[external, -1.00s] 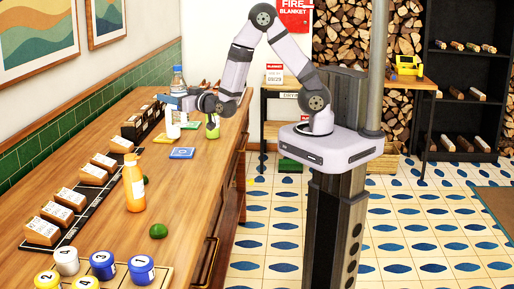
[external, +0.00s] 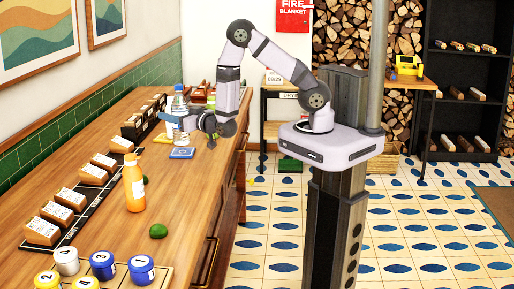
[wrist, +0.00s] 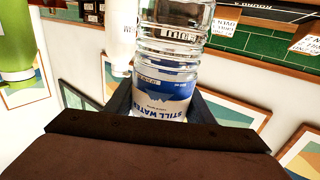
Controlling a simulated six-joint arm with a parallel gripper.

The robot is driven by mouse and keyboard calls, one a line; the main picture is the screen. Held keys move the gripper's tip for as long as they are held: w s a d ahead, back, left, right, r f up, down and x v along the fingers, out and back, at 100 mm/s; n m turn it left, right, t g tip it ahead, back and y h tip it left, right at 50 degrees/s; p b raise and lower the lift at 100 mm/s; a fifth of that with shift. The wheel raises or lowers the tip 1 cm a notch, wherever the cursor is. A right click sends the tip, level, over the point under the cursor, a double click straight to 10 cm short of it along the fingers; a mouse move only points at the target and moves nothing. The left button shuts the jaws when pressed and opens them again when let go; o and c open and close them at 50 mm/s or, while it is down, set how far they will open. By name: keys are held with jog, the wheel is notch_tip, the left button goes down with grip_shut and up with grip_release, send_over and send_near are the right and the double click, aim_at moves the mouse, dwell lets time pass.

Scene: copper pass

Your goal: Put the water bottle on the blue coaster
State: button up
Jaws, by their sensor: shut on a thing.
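The clear water bottle (external: 180,104), with a blue and white label, is upright in my gripper (external: 184,124). In the wrist view the bottle (wrist: 168,75) stands between the two dark fingers (wrist: 165,108), which are shut on it. The blue coaster (external: 181,153) lies flat on the wooden counter, just below the bottle. The bottle's base is close to the coaster's far edge, partly hidden by my gripper. I cannot tell whether they touch.
A white bottle (wrist: 122,35) and a green container (wrist: 14,40) stand close by in the wrist view. A yellow coaster (external: 163,138) lies left of the blue one. An orange bottle (external: 134,185), a lime (external: 158,231) and several jars (external: 102,264) stand nearer on the counter.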

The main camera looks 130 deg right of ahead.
jog(key=shift+f, duration=1.45)
jog(key=shift+f, duration=0.2)
jog(key=o, duration=1.5)
jog(key=shift+r, duration=0.15)
jog(key=shift+p+v, duration=0.4)
jog(key=shift+v, duration=5.6)
